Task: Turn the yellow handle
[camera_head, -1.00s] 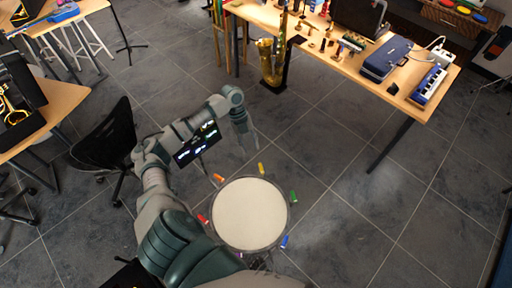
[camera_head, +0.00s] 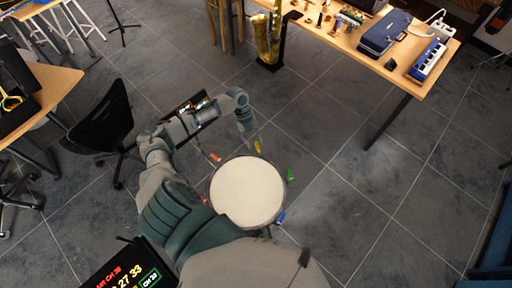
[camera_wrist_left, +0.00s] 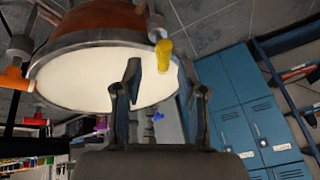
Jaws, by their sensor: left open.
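A round drum (camera_head: 247,192) with a pale head stands on the floor, with small coloured handles around its rim. The yellow handle (camera_head: 257,146) is on the drum's far side. In the left wrist view the yellow handle (camera_wrist_left: 163,54) sits at the rim of the drum (camera_wrist_left: 85,80), upper middle. My left gripper (camera_head: 248,138) is just above and beside the yellow handle. In the wrist view the left gripper (camera_wrist_left: 161,78) is open, its fingers on either side of the handle's line, with nothing between them gripped. My right gripper is not in view.
An orange handle (camera_head: 215,157), green handle (camera_head: 290,175) and blue handle (camera_head: 281,217) are also on the drum rim. A black chair (camera_head: 102,125) stands left. A wooden table (camera_head: 400,82) with instruments is at upper right. Floor right of the drum is clear.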

